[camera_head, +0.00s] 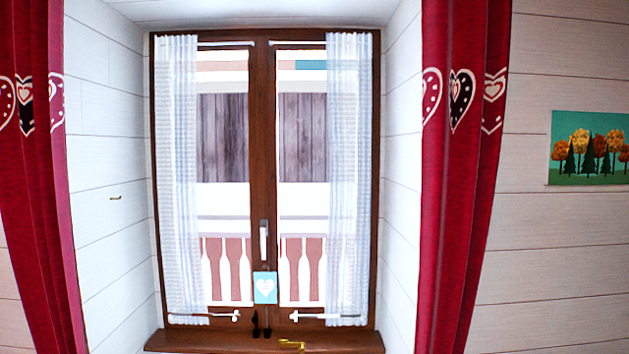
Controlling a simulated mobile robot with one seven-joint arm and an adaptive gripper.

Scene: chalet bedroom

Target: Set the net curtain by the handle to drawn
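Two white net curtains hang on the window. The left net curtain (178,180) is gathered at the outer edge of the left pane, and the right net curtain (348,180) is gathered at the outer edge of the right pane. The inner part of each pane is uncovered. Thin white rods show at the top and bottom of the panes. A white window handle (264,241) stands upright on the brown middle frame between the panes, apart from both curtains. My gripper is not in view.
Red curtains with heart patterns hang on the left (40,190) and right (455,200). A brass-coloured piece (291,345) and small dark objects are by the brown sill (200,342). A tree picture (590,148) hangs at right.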

